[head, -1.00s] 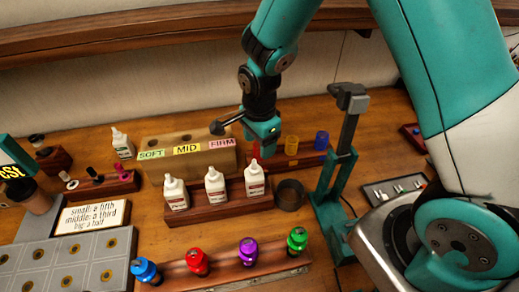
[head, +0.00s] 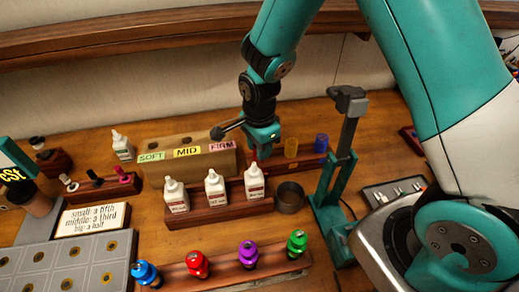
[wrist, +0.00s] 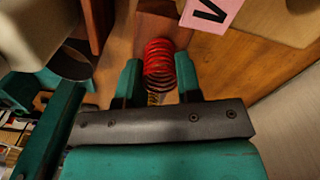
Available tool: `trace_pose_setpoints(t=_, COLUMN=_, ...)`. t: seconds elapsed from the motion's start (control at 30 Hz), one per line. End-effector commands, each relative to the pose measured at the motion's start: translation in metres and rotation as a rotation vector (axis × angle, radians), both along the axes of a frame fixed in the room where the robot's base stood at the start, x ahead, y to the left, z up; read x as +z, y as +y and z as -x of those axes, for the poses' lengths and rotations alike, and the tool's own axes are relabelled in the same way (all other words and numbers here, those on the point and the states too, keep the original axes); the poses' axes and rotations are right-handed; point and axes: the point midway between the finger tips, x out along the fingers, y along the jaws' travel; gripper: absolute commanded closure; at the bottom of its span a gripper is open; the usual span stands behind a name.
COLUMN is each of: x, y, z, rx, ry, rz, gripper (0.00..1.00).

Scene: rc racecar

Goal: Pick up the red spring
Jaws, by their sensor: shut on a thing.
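The red spring (wrist: 160,62) stands between the two teal fingers of my gripper (wrist: 158,82) in the wrist view. The fingers are shut on it, one on each side, and its coils show above them. In the head view my gripper (head: 264,148) points down at the left end of the dark wooden spring rack (head: 308,163). The red spring is hidden by the gripper there. I cannot tell whether the spring is still touching the rack.
White bottles (head: 215,186) stand in front, beside a dark round cup (head: 290,197). A labelled wooden block (head: 190,160) is left of the gripper; a teal stand (head: 335,185) is right.

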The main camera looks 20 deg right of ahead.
Motion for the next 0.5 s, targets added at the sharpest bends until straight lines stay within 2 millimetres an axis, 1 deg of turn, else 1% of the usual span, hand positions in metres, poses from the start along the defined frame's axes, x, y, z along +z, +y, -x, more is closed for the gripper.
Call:
trace_pose_setpoints(t=0.17, x=0.020, y=0.000, z=-0.001, rx=0.000, ry=-0.006, rz=-0.001, gripper=0.90)
trace_pose_setpoints(t=0.27, x=0.040, y=0.000, z=-0.002, rx=0.000, ry=-0.008, rz=-0.003, gripper=0.90)
trace_pose_setpoints(t=0.37, x=0.066, y=0.000, z=-0.001, rx=0.000, ry=-0.009, rz=-0.003, gripper=0.90)
trace_pose_setpoints(t=0.5, x=0.110, y=0.000, z=-0.001, rx=0.000, ry=-0.011, rz=-0.003, gripper=0.90)
